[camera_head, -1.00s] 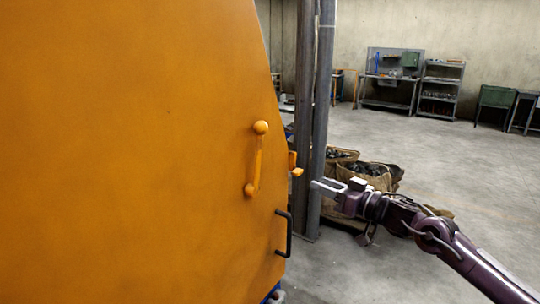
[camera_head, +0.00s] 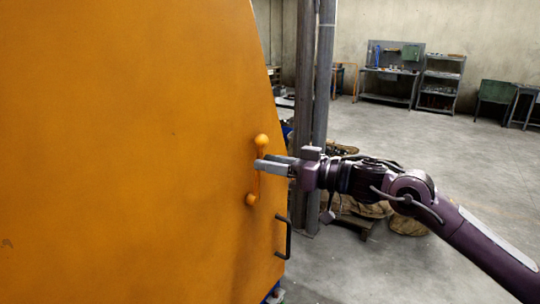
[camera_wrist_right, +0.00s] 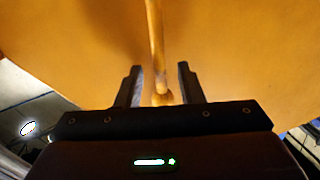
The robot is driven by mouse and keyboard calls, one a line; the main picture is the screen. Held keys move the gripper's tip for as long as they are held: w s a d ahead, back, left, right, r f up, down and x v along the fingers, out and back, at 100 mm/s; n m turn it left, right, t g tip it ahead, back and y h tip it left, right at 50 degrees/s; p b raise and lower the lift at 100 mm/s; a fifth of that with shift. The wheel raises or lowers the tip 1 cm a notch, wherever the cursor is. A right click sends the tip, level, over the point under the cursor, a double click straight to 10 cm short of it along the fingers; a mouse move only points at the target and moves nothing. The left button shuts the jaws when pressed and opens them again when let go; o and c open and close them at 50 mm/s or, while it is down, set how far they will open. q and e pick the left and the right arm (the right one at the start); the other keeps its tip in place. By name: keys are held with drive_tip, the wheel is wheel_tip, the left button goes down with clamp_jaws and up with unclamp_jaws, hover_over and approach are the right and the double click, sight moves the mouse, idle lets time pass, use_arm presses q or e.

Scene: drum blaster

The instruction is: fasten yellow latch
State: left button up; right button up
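The yellow latch (camera_head: 262,141) is a bar with a round knob at its upper end and a pivot knob at its lower end, on the large orange door (camera_head: 140,150). My right gripper (camera_head: 263,166) is in front of the bar's middle and hides part of it. In the right wrist view the bar (camera_wrist_right: 155,40) runs down between the two spread fingers of my right gripper (camera_wrist_right: 160,80), with space on both sides. The catch beside the door's edge is hidden behind my gripper. My left gripper is not in view.
A black handle (camera_head: 286,237) sticks out from the door below the latch. A dark metal post (camera_head: 318,120) stands just right of the door. Sacks (camera_head: 410,220) lie behind my right arm. The floor to the right is open, with a workbench (camera_head: 388,85) at the back.

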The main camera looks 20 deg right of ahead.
drive_tip(key=shift+w+a, duration=0.15)
drive_tip(key=shift+a, duration=0.05)
clamp_jaws()
